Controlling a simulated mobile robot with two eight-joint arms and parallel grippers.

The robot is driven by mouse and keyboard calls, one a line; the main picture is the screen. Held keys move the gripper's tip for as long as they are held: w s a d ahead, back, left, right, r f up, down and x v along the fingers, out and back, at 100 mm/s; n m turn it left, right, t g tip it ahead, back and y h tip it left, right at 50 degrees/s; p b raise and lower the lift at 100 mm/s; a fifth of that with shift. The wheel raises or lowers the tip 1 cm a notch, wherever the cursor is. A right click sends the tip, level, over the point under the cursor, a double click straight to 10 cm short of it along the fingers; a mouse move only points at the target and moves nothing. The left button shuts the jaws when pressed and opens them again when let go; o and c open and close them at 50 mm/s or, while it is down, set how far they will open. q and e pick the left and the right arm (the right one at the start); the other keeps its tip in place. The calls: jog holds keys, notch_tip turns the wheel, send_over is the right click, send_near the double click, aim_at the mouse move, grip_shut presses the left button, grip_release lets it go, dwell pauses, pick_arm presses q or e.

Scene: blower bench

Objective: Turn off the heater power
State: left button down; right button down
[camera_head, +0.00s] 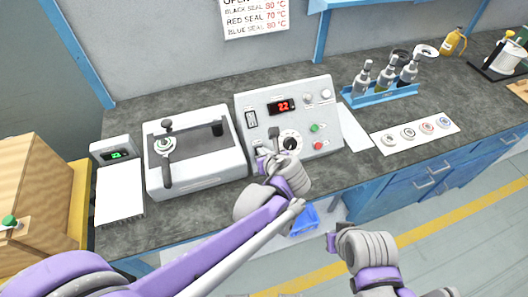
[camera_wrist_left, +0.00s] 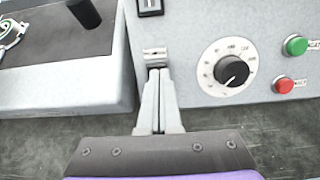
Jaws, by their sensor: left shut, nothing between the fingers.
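The control box (camera_head: 310,105) is light grey, with a red lit display (camera_head: 282,106) reading about 22. The wrist view shows the knob (camera_wrist_left: 232,73), the green button (camera_wrist_left: 296,46), the red button (camera_wrist_left: 284,85) and the switch's lower end (camera_wrist_left: 150,6). My left gripper (camera_head: 272,136) is shut and empty at the box's lower left, its fingertips (camera_wrist_left: 155,58) below the switch. My right gripper (camera_head: 331,243) is low in front of the bench; its jaws are unclear.
A grey machine with a black handle (camera_head: 195,145) stands left of the box. A small scale-like display (camera_head: 115,154) is farther left. A blue rack of tools (camera_head: 380,93) and a white card with round pieces (camera_head: 415,136) lie to the right. A blue bin (camera_head: 303,220) sits below.

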pick_arm(q)
jog(key=shift+w+a+f, duration=0.1)
jog(key=shift+w, duration=0.1)
jog(key=shift+s, duration=0.1)
jog(key=shift+r, duration=0.2)
jog(key=shift+r, duration=0.35)
jog(key=shift+r+p, duration=0.35)
jog(key=shift+p, duration=0.1)
